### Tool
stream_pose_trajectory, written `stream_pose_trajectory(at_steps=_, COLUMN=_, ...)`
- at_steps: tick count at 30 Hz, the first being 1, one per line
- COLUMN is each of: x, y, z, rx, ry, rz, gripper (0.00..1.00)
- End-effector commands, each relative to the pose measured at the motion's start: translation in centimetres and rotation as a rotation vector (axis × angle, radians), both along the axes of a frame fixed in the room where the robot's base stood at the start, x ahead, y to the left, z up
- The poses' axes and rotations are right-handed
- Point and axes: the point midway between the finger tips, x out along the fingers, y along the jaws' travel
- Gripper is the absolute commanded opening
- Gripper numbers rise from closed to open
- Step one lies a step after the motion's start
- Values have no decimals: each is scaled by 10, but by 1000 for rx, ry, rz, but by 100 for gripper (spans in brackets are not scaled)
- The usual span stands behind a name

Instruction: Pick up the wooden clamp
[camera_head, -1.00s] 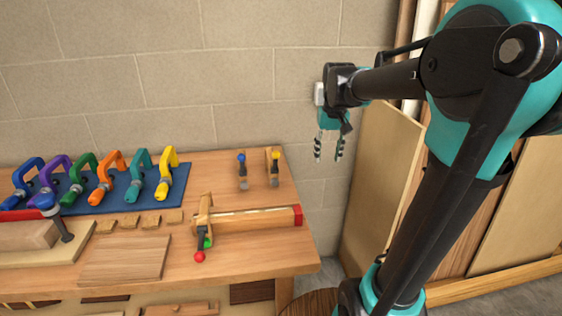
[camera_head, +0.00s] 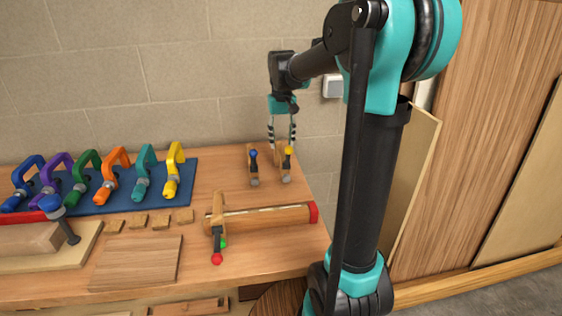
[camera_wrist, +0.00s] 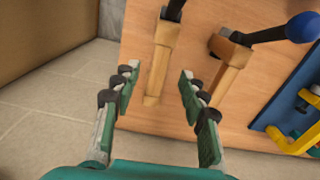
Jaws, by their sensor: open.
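My gripper (camera_head: 281,146) is open, pointing down, just above and behind the yellow-knobbed clamp. In the wrist view, the wooden body of one clamp (camera_wrist: 155,75) lies between my open fingers (camera_wrist: 157,76), with no clear contact on either side. The blue-knobbed clamp (camera_wrist: 230,62) is to its right there.
Several coloured clamps sit on a blue board (camera_head: 120,200) at the left. A flat wooden board (camera_head: 138,262) and small blocks (camera_head: 137,222) lie in front. A block wall stands behind the bench (camera_head: 222,175); tall wood panels (camera_head: 490,140) lean at the right.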

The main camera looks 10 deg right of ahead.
Motion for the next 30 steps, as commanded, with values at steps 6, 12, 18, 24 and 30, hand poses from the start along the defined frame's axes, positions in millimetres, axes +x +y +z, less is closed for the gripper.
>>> stream_pose_trajectory(at_steps=6, x=0, y=0, z=-18, rx=0, ry=0, rz=0, gripper=43)
stream_pose_trajectory(at_steps=12, x=3, y=1, z=-39, rx=0, ry=0, rz=0, gripper=43)
stream_pose_trajectory(at_steps=18, x=4, y=1, z=-64, rx=0, ry=0, rz=0, gripper=43)
stream_pose_trajectory(at_steps=24, x=4, y=1, z=-70, rx=0, ry=0, rz=0, gripper=43)
stream_pose_trajectory(at_steps=30, x=4, y=1, z=-70, rx=0, ry=0, rz=0, gripper=33)
